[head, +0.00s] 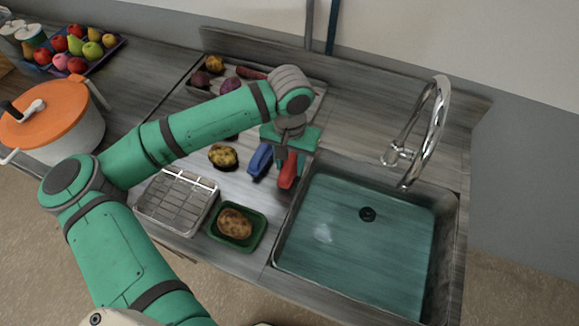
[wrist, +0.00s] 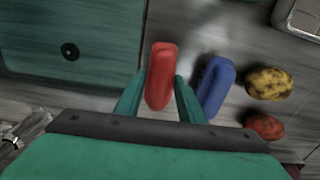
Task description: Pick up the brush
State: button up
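A red elongated item (head: 288,174) with rounded ends lies on the worktop beside the sink's left edge. A similar blue item (head: 260,160) lies just to its left. I cannot tell from their shape which one is the brush; bristles do not show. My gripper (head: 289,155) is above the red item, pointing down. In the wrist view my gripper (wrist: 159,78) has its fingers apart, one on each side of the red item (wrist: 160,78). A small gap shows at the left finger; contact at the right is unclear. The blue item (wrist: 215,86) is just outside the right finger.
The sink (head: 360,240) with a tap (head: 432,130) is on the right. A potato lies in a green tray (head: 237,245) near a wire rack (head: 178,200). A yellowish potato (head: 223,156) is left of the blue item. An orange-lidded pot (head: 45,110) stands at left.

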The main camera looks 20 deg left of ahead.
aim_at(289, 162)
jog(key=shift+r, duration=0.1)
jog(key=shift+c, duration=0.2)
notch_tip(289, 162, up, 18)
dwell(0.6)
jog(key=shift+d, duration=0.1)
jog(key=shift+o, duration=1)
jog(key=shift+s, duration=0.1)
jog(key=shift+w, duration=0.2)
jog(key=shift+s+a, duration=0.1)
jog(key=shift+a, duration=0.1)
